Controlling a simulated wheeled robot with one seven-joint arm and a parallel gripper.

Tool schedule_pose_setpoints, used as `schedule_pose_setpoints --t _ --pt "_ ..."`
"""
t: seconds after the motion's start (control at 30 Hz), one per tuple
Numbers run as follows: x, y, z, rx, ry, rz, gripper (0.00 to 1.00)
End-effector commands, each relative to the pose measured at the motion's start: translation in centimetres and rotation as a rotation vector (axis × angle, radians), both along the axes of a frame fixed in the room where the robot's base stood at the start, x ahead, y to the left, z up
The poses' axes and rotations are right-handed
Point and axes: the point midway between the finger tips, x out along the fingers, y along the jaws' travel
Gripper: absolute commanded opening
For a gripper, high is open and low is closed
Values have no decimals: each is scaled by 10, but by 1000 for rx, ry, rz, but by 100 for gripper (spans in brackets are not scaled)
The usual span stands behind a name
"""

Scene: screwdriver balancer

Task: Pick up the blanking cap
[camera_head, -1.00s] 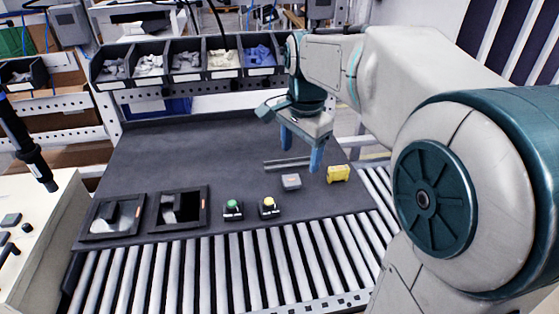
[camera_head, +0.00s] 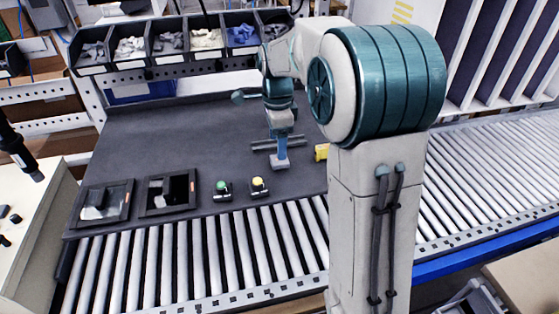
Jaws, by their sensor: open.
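A small grey block (camera_head: 280,164), which looks like the blanking cap, lies on the dark work mat (camera_head: 200,135). My gripper (camera_head: 281,151) points down right over it, with its blue fingers close to the block. The fingers line up one behind the other from this view, so the gap between them is hidden. I cannot tell whether they touch the block. The gripper is open.
Rollers (camera_head: 180,265) run in front.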

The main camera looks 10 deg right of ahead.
Motion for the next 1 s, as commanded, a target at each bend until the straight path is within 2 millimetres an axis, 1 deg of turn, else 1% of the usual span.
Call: schedule_pose_setpoints --t 0.17,0.3,0.4,0.5,0.7,0.77,0.8,0.9,1.0 --pt "-1 -3 -15 0 4 -1 67" --pt "-1 -5 -37 1 6 0 67" --pt "-1 -5 -48 0 2 0 67" --pt "0 -5 -53 0 1 1 67" --pt "0 -5 -54 0 0 1 67" --pt "0 -5 -54 0 0 1 51" --pt "0 -5 -54 0 0 1 39" --pt "0 -5 -54 0 0 1 14" --pt "0 -5 -53 0 0 1 14"
